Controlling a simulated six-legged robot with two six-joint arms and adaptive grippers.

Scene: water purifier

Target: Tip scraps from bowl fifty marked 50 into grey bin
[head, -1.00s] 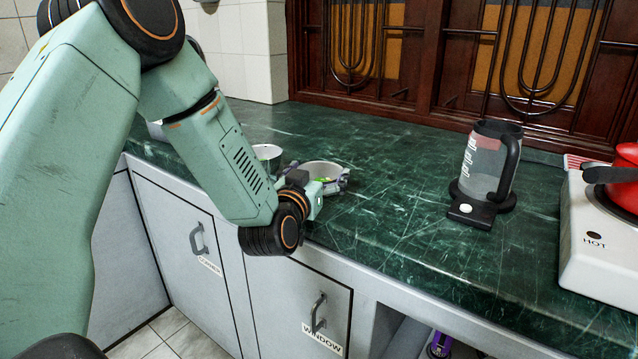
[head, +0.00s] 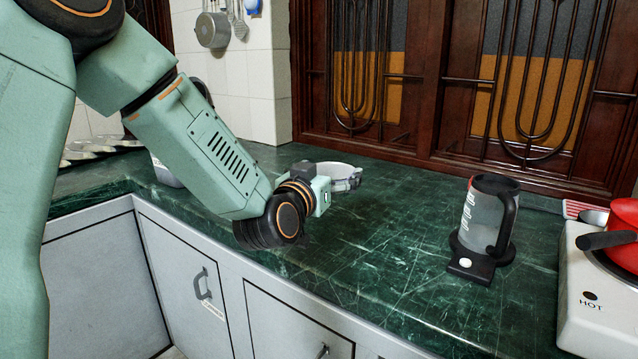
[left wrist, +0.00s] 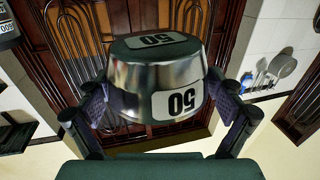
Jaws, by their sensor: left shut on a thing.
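The metal bowl marked 50 (head: 338,171) is above the green counter in the head view. My left gripper (head: 349,184) is shut on it. In the left wrist view the bowl (left wrist: 158,75) sits between both fingers, with 50 labels on its side and base. That picture appears upside down, so the bowl looks roughly upright. Its inside is mostly hidden, and I cannot make out scraps. The grey bin is not in view. My right gripper is not in view.
A jug-like kettle (head: 478,215) stands on a black base to the right. Farther right is a white hot plate (head: 590,285) with a red pot (head: 622,225). The counter (head: 400,270) between bowl and kettle is clear. Wooden lattice panels (head: 420,70) stand behind.

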